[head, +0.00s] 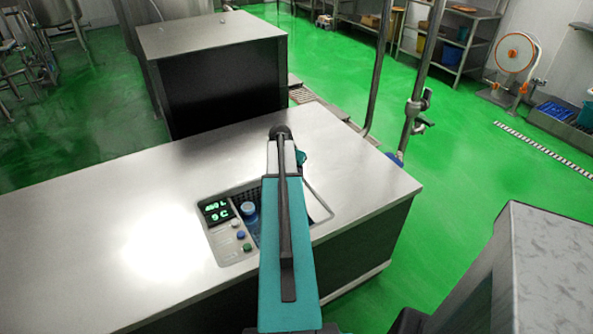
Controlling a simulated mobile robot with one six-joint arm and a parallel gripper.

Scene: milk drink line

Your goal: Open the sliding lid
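A steel-topped counter (110,208) holds an inset well with a control panel (222,230). The well's right part shows a bright patch (316,207) beside my arm; I cannot tell whether this is the sliding lid or the inside of the well. A blue cylindrical thing (250,217) shows in the well just left of my arm. My teal arm reaches up from the bottom and covers the middle of the well. My gripper cannot be made out; the arm hides what lies behind it.
The panel has a lit green display (215,211) and several buttons. A dark cabinet with a steel top (210,35) stands behind the counter. A grey speckled block (535,270) is at the lower right. Green floor (470,160) is clear to the right.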

